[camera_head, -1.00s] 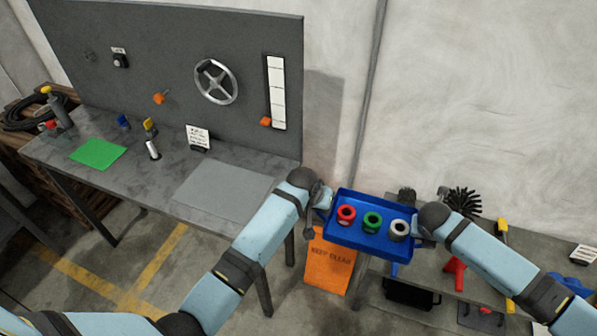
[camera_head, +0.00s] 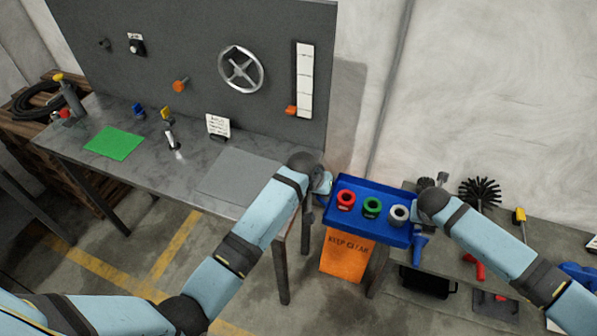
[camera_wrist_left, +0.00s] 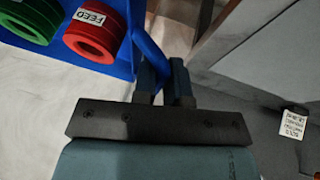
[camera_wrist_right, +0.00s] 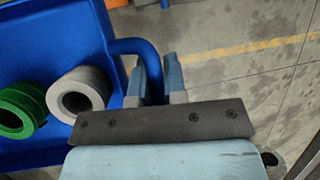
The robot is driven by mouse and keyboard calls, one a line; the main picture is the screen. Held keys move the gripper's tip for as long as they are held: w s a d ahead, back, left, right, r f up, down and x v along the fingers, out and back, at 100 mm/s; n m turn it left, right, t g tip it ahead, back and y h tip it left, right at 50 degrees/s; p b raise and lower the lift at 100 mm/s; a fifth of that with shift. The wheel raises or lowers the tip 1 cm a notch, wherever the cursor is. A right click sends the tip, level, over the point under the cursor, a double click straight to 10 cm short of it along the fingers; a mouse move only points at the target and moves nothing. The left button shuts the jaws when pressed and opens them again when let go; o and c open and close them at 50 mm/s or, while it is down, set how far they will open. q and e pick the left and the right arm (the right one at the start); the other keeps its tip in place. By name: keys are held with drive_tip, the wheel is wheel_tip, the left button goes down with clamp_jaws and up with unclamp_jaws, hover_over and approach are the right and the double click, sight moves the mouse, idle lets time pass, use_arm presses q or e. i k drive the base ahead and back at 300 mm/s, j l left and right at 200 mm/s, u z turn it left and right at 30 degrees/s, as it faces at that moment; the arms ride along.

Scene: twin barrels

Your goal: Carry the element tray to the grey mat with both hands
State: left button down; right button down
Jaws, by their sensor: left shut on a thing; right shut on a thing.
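The blue element tray (camera_head: 368,232) is held in the air between my two grippers, to the right of the workbench. In it stand a red ring element (camera_head: 346,199), a green one (camera_head: 371,207) and a grey one (camera_head: 399,214). My left gripper (camera_wrist_left: 165,82) is shut on the tray's left end; the red element, labelled FEED, shows beside it. My right gripper (camera_wrist_right: 156,82) is shut on the blue handle (camera_wrist_right: 135,47) at the tray's right end. The grey mat (camera_head: 238,178) lies bare on the bench's right part, partly behind my left arm.
The workbench (camera_head: 185,172) also holds a green mat (camera_head: 114,143), a small sign (camera_head: 217,126) and small fittings. An orange KEEP CLEAR board (camera_head: 345,257) stands below the tray. A lower shelf with brushes (camera_head: 480,192) and tools is at right.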

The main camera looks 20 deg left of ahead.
sight(248, 178)
drive_tip(key=j, duration=0.7)
drive_tip(key=i+j, duration=0.15)
drive_tip(key=j, duration=1.2)
drive_tip(key=i, duration=0.05)
